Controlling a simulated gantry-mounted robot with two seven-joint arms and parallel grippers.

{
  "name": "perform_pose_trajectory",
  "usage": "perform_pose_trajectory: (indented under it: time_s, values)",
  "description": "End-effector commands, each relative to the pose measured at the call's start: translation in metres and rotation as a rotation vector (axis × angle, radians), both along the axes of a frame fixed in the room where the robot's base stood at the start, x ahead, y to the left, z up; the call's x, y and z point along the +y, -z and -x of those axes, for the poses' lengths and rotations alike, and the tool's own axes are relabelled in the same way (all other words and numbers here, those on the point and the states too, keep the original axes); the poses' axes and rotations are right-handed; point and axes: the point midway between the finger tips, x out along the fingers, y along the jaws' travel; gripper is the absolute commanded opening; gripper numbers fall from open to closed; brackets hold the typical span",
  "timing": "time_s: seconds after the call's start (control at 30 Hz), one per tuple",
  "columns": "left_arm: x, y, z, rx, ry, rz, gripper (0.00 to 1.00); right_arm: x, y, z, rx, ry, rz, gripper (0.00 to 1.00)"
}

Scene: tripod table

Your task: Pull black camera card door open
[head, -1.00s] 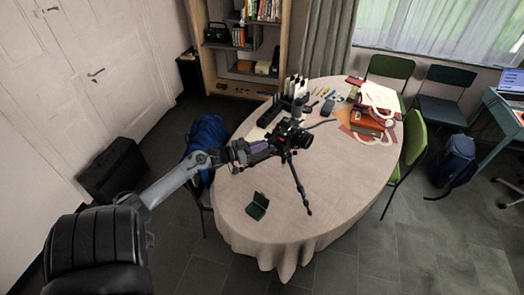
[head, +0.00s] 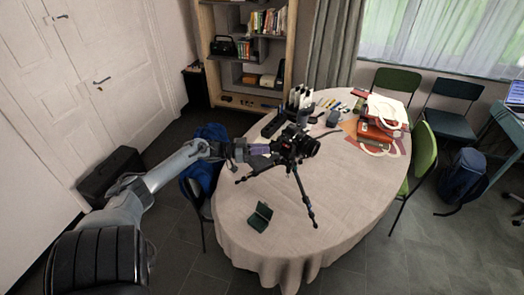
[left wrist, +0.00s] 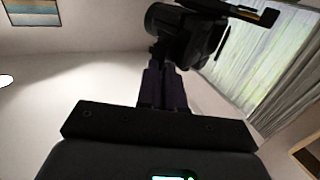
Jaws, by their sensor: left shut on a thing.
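The black camera (head: 298,143) sits on a black tripod (head: 302,190) that stands on the oval table. My left gripper (head: 272,151) is at the camera's left side, its fingers reaching the body. In the left wrist view the gripper (left wrist: 163,72) has its fingers closed together, their tips at the black camera (left wrist: 192,40). A thin dark flat piece (left wrist: 250,14) juts out from the camera's upper right there. The card door itself is too dark and small to make out, and the fingertips hide part of that side. My right gripper is not in view.
The table (head: 340,185) has a pale cloth. A small open dark green case (head: 260,216) lies near its front. The cloth right of the tripod is clear.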

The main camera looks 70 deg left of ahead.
Motion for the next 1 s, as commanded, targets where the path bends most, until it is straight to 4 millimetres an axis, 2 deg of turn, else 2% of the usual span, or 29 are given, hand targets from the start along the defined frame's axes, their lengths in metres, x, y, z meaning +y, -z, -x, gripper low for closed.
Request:
perform_pose_trajectory:
  time_s: [0.3, 0.33, 0.37, 0.7, 0.87, 1.0]
  values:
    - [-0.001, -0.002, -0.001, -0.004, 0.004, 0.000, 0.00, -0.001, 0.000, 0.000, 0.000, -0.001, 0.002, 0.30]
    - [-0.001, -0.002, -0.001, -0.004, 0.004, 0.000, 0.12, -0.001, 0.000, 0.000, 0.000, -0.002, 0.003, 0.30]
    - [-0.001, -0.002, -0.001, -0.003, 0.003, 0.000, 0.16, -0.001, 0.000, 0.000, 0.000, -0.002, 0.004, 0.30]
    - [0.000, -0.001, 0.001, -0.001, 0.001, -0.001, 0.16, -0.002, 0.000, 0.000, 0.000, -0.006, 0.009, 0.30]
    - [0.004, 0.000, 0.013, 0.002, 0.000, -0.001, 0.16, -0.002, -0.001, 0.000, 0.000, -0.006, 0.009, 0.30]
    - [0.009, 0.000, 0.034, 0.003, 0.000, 0.000, 0.16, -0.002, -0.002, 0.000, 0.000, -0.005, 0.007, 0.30]
